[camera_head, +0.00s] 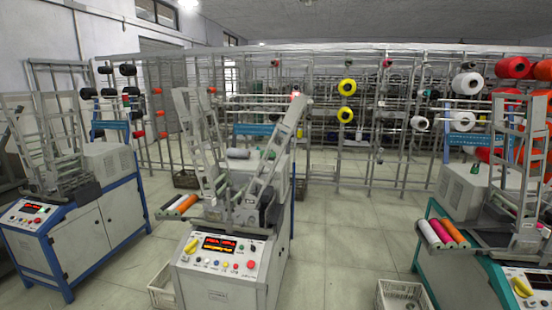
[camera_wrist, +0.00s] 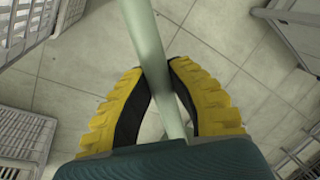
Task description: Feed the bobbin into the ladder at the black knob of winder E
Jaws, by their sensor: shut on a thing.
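In the wrist view my gripper (camera_wrist: 160,68) has yellow ribbed fingers with black pads. It is shut on a long, thin, pale grey-green bobbin (camera_wrist: 150,40), which runs from the top edge down between the pads. My gripper is not seen in the head view. There, the centre winder (camera_head: 222,285) has two slanted grey ladders, a left one (camera_head: 200,135) and a right one (camera_head: 277,150). Its panel has a yellow knob (camera_head: 191,247), a red button and small dark controls. I cannot read any winder letter.
A left winder (camera_head: 90,220) with blue frame and a right winder (camera_head: 450,280) with green frame flank the centre one. Orange and white bobbins (camera_head: 183,204) lie on its side tray. Crates (camera_head: 403,295) stand on the floor. Yarn racks (camera_head: 360,120) fill the back.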

